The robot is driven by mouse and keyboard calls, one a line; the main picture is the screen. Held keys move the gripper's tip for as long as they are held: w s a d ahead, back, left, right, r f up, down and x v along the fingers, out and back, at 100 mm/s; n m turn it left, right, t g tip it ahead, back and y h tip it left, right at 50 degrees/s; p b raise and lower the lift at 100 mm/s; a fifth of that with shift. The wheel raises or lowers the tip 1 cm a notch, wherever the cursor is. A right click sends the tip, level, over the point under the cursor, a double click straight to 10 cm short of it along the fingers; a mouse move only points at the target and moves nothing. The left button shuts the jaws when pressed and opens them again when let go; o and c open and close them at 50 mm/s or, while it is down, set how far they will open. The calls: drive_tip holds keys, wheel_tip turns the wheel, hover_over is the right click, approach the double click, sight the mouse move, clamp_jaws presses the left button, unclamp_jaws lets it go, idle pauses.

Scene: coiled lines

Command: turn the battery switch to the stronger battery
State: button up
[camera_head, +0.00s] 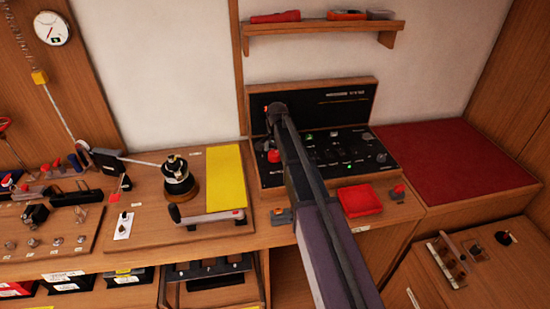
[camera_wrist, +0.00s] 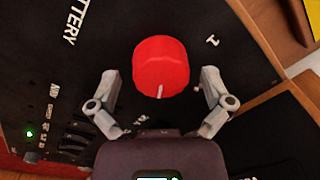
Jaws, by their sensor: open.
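The battery switch is a round red knob (camera_wrist: 161,66) with a white pointer mark on its edge, in the wrist view. The mark points down, towards my gripper's body. The black panel around it (camera_wrist: 60,75) carries the word BATTERY at upper left and a "1" at upper right. My gripper (camera_wrist: 160,76) is open, one finger on each side of the knob, with a visible gap at both sides. In the head view the red knob (camera_head: 273,156) sits at the left of the console (camera_head: 355,95), beside my arm. My fingers are not clear there.
A green light (camera_wrist: 29,133) and small switches lie at left in the wrist view. A red tray (camera_head: 360,200) lies before the console. A yellow mat (camera_head: 222,178) and a black winch (camera_head: 179,180) stand left of it. A shelf (camera_head: 320,27) hangs above.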

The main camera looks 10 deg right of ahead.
drive_tip(key=shift+f, duration=0.15)
drive_tip(key=c, duration=1.1)
